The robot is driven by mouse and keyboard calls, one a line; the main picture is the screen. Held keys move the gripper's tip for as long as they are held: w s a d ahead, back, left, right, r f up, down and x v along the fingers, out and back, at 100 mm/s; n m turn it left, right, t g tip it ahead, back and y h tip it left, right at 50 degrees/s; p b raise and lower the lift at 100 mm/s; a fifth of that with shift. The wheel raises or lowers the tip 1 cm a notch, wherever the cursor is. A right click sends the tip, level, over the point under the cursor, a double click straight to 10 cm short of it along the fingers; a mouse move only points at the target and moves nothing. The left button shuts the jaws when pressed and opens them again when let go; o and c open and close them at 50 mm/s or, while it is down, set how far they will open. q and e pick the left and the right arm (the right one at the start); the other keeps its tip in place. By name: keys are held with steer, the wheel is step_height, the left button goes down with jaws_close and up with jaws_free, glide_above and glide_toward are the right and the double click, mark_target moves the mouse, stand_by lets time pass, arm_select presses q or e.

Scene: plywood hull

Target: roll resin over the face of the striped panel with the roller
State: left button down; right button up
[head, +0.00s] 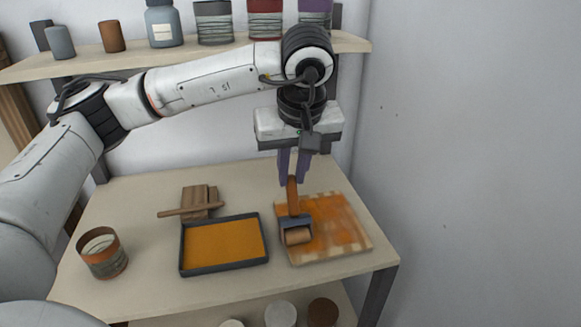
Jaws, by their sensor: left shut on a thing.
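The panel (351,246) lies flat on the right part of the table, a light board with an orange area over much of its face and pale patches along its edges. My left gripper (292,182) points down over the panel, shut on the wooden handle of the roller (296,236). The roller's head is over the panel's left part; I cannot tell if it touches. A dark-rimmed tray (225,269) with an orange layer of resin (223,243) is left of the panel. My right gripper does not show.
Wooden blocks with a stick (192,210) lie behind the tray. An open can (104,254) stands at the table's left. A shelf (350,42) with several jars and cans runs above the back. A plain wall (470,170) is close on the right. More lids or cans sit on a lower shelf.

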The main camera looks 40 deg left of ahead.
arm_select(q)
steer(key=shift+s+d, duration=0.9)
steer(key=shift+d, duration=0.2)
steer(key=w+a+p, duration=0.2)
steer(key=w+a, duration=0.7)
steer(key=a, duration=0.2)
steer(key=shift+w+f+p, duration=0.15)
steer(key=shift+w+p, duration=0.1)
steer(key=shift+p, duration=0.05)
stand_by(1.2)
